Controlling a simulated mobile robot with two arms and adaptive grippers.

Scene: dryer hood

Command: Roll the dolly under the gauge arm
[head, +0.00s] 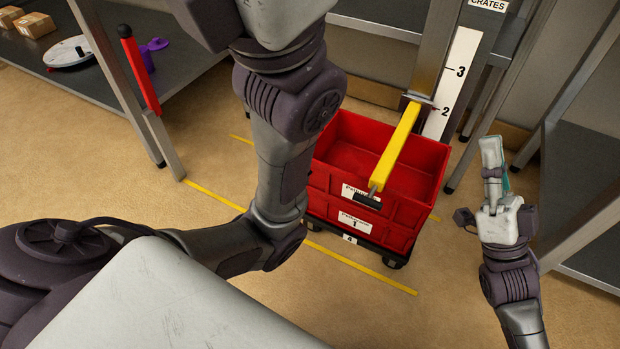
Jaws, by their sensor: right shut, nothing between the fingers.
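The dolly (395,261) is a low black base on casters, with a "4" label on its front edge. It carries red stacked crates (425,215); the top one is open and looks empty. The yellow gauge arm (397,148) sticks out from a post over the crates, with a black end piece (367,199) near their front rim. I cannot tell the gap between arm and rim. My right gripper (491,145) is shut and empty, to the right of the crates and apart from them. My left arm crosses in front of the crates' left side; its gripper is out of view.
The post carries a white scale (452,82) marked 2 and 3. Yellow floor lines (345,262) run in front of and behind the dolly. A red-handled lever (140,68) stands at left by a grey shelf (190,65). Another grey rack (585,180) is at right.

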